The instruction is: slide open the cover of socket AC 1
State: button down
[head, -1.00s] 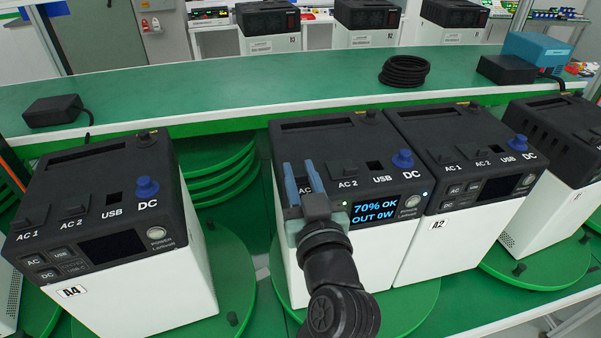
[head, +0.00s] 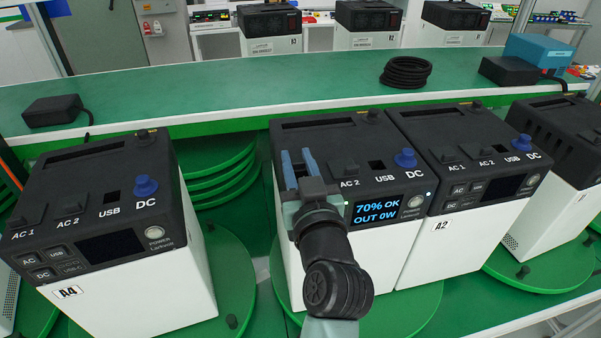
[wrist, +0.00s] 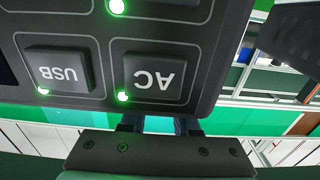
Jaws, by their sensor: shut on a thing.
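The middle power station (head: 235,0) is not marked apart here; its dark top carries AC 2 (head: 349,183), USB and DC sockets in a row, and its screen (head: 377,209) reads 70% OK, OUT 0W. My gripper (head: 296,158) is at the left end of that row, its two blue-grey fingers pointing away over the top. It is shut on the AC 1 cover, which is mostly hidden between the fingers, so how far it is slid cannot be told. In the wrist view the gripper (wrist: 160,125) reaches past the panel edge, beyond the lit AC button (wrist: 155,78); the cover is hidden there.
Station A4 (head: 180,270) stands to the left and A2 (head: 450,235) close on the right. A green bench (head: 250,85) runs behind, with a black cable coil (head: 405,72) and a black box (head: 55,109).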

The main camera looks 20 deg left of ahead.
jog(key=c, duration=0.6)
grip_release()
jog(key=shift+c, duration=0.2)
jog(key=shift+s+d+f, duration=0.1)
jog(key=shift+s+d, duration=0.15)
jog(key=shift+s, duration=0.1)
jog(key=b+v, duration=0.3)
jog(key=v, duration=0.9)
jog(key=shift+b, duration=0.4)
jog(key=shift+c, duration=0.3)
